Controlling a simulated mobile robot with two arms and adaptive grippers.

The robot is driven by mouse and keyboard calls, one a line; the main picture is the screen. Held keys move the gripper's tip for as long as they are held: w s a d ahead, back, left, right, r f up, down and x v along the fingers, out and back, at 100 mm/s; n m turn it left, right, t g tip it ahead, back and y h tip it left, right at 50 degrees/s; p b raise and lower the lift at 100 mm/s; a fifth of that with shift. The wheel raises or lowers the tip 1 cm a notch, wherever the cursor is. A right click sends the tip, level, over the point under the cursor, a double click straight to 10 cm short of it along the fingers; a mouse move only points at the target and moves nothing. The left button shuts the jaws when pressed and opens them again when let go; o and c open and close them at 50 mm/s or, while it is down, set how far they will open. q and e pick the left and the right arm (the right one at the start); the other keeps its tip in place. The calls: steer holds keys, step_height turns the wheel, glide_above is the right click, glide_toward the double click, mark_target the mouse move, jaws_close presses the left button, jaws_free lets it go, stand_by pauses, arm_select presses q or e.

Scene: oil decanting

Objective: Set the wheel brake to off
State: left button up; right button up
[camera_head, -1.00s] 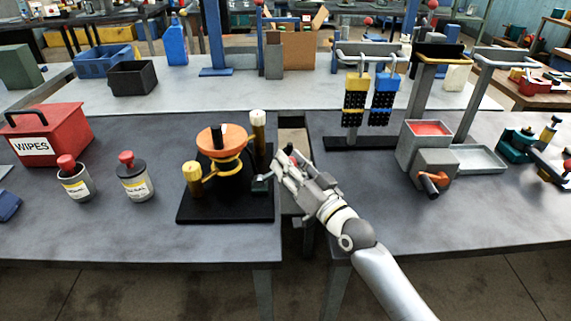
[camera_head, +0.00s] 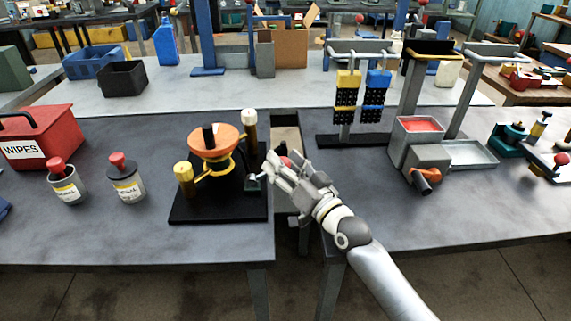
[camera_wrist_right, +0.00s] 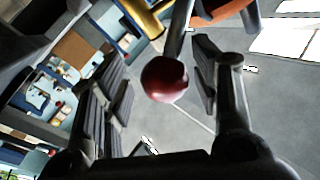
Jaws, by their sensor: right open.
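A black base plate (camera_head: 195,212) on the left table carries an orange bowl-shaped wheel (camera_head: 222,153), a yellow curved bracket and two posts with knobs. My right gripper (camera_head: 276,172) is just right of this stand, its open fingers pointing toward it. A dark red ball knob (camera_wrist_right: 165,79) on a grey lever sits between the two fingers in the right wrist view, with gaps on both sides. A red ball (camera_head: 286,162) also shows among the fingers in the head view. The lever's base is mostly hidden. My left gripper is out of view.
Two canisters with red knobs (camera_head: 64,182) (camera_head: 126,180) and a red WIPES box (camera_head: 40,138) stand at left. A narrow gap separates the two tables. A rack with yellow and blue hangers (camera_head: 347,90) and a grey box with red contents (camera_head: 417,125) stand at right.

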step_height(320, 180, up, 10)
steer(key=shift+d+f, duration=0.1)
stand_by(0.4)
